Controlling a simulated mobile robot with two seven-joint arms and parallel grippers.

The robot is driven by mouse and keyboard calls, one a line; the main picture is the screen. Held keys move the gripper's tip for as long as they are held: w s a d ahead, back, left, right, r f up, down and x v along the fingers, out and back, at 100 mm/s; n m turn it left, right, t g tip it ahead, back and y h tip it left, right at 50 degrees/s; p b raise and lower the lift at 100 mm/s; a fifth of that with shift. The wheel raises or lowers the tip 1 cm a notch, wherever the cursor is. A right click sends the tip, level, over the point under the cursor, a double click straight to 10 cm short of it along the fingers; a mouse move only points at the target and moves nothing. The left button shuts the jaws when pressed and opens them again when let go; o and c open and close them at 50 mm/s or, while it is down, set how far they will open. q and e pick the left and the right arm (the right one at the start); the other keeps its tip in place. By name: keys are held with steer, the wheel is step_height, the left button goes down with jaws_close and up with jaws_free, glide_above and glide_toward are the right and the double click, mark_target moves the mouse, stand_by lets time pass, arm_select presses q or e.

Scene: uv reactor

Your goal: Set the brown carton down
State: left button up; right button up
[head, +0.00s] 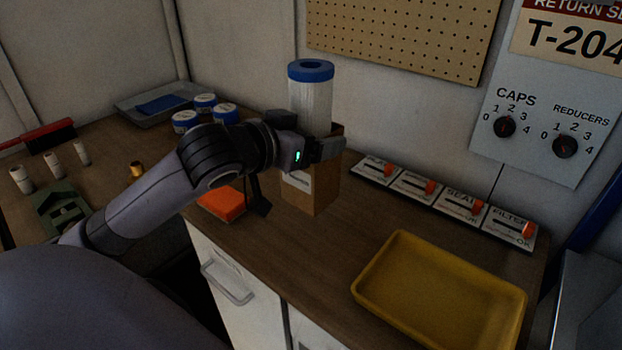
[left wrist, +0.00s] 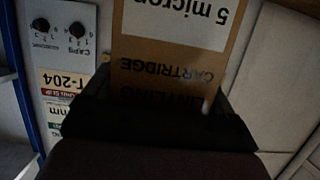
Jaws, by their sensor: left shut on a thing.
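The brown carton (head: 312,194) is upright over the wooden counter, left of the yellow tray. My left gripper (head: 326,149) is shut on its upper part. From this angle I cannot tell whether its base touches the counter. The left wrist view shows the carton (left wrist: 165,75) close up between the dark fingers, with a white "5 micron" label and upside-down "CARTRIDGE" print. A white filter cartridge (head: 310,100) with a blue cap shows above the carton; the gripper hides its lower part, so I cannot tell whether it is behind or inside. My right gripper is out of view.
The counter holds a yellow tray (head: 440,295), a row of switch plates with red levers (head: 429,187), an orange block (head: 222,203), several blue-lidded jars (head: 186,121) and a grey tray (head: 130,108). Bare counter lies between the carton and the yellow tray.

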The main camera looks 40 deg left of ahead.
mark_target(310, 180)
arm_select(q)
step_height(310, 180, down, 9)
steer(key=shift+r, duration=0.15)
stand_by(0.4)
steer(key=o, duration=1.1)
steer(key=shift+f, duration=0.2)
